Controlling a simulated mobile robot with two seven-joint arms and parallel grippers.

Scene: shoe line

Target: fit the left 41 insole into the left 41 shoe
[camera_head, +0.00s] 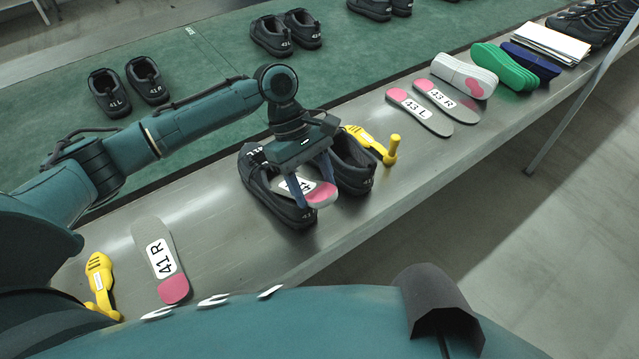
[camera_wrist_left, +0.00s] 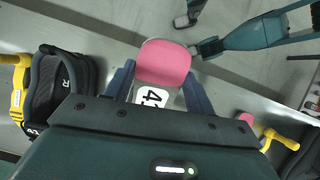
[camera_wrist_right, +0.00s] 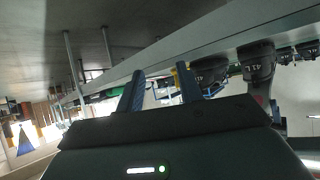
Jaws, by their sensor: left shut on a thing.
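My left gripper (camera_head: 311,180) is shut on the grey left 41 insole (camera_head: 322,194), which has a pink end and a white label.
The black right 41 shoe (camera_head: 358,178) stands beside the left one. A yellow tool (camera_head: 370,143) lies just right of it. The 41 R insole (camera_head: 159,262) and another yellow tool (camera_head: 100,278) lie front left. Size 43 insoles (camera_head: 419,112) lie farther right. The green belt (camera_head: 190,60) carries other shoes.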

